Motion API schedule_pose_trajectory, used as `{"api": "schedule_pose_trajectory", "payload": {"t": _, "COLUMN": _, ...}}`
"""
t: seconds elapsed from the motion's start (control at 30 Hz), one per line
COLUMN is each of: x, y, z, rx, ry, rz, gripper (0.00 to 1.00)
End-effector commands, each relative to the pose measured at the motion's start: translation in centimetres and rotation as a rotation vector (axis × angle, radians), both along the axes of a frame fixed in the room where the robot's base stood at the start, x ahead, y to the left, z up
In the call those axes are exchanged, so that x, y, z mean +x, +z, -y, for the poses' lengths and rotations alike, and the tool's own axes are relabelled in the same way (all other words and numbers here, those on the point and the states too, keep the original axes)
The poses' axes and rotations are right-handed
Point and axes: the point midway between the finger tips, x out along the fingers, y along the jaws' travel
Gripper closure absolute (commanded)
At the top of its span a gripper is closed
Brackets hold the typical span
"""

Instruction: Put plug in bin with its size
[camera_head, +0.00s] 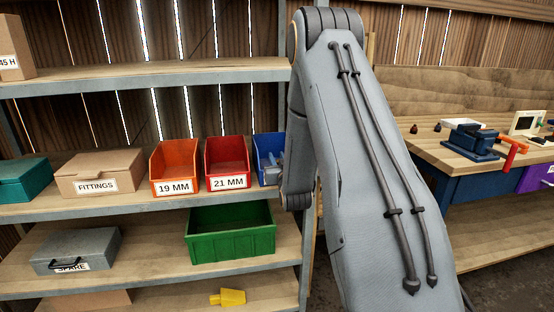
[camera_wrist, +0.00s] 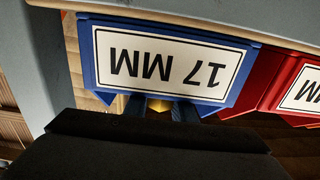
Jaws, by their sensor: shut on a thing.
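A blue bin (camera_head: 266,144) stands on the middle shelf, partly hidden by my arm. In the wrist view, the blue bin (camera_wrist: 241,97) shows upside down with a "17 MM" label. A red bin (camera_head: 227,158) is labelled 21 MM and an orange bin (camera_head: 175,161) is labelled 19 MM. My gripper (camera_head: 273,164) is at the blue bin, partly hidden by my arm. In the wrist view, my gripper (camera_wrist: 160,110) has its fingertips at the bin's edge, shut on a small yellowish plug (camera_wrist: 159,104). I cannot tell whether the plug is inside the bin.
A fittings box (camera_head: 99,174) and a teal box (camera_head: 24,180) stand left of the bins. A green crate (camera_head: 230,235), a grey case (camera_head: 77,251) and a yellow object (camera_head: 229,297) are on lower shelves. A shelf (camera_head: 145,76) runs above. A workbench (camera_head: 425,154) stands right.

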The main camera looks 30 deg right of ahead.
Motion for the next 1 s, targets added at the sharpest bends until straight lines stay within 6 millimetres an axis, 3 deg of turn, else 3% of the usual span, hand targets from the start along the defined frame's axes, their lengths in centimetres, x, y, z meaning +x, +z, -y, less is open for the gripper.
{"api": "schedule_pose_trajectory", "payload": {"t": 0.1, "x": -0.1, "y": -0.5, "z": 0.0, "rx": 0.002, "ry": 0.0, "rz": -0.007, "gripper": 1.0}}
{"api": "schedule_pose_trajectory", "payload": {"t": 0.13, "x": -0.1, "y": -0.5, "z": 0.0, "rx": 0.002, "ry": 0.0, "rz": -0.008, "gripper": 0.75}}
{"api": "schedule_pose_trajectory", "payload": {"t": 0.23, "x": -0.1, "y": -0.6, "z": 0.0, "rx": 0.003, "ry": 0.0, "rz": -0.01, "gripper": 0.58}}
{"api": "schedule_pose_trajectory", "payload": {"t": 0.53, "x": -0.2, "y": -0.7, "z": -0.1, "rx": 0.004, "ry": 0.0, "rz": -0.015, "gripper": 0.58}}
{"api": "schedule_pose_trajectory", "payload": {"t": 0.7, "x": -0.3, "y": 0.8, "z": -0.1, "rx": 0.004, "ry": 0.001, "rz": -0.014, "gripper": 0.58}}
{"api": "schedule_pose_trajectory", "payload": {"t": 1.0, "x": -6.6, "y": 0.6, "z": -1.9, "rx": 0.004, "ry": -0.001, "rz": -0.009, "gripper": 0.58}}
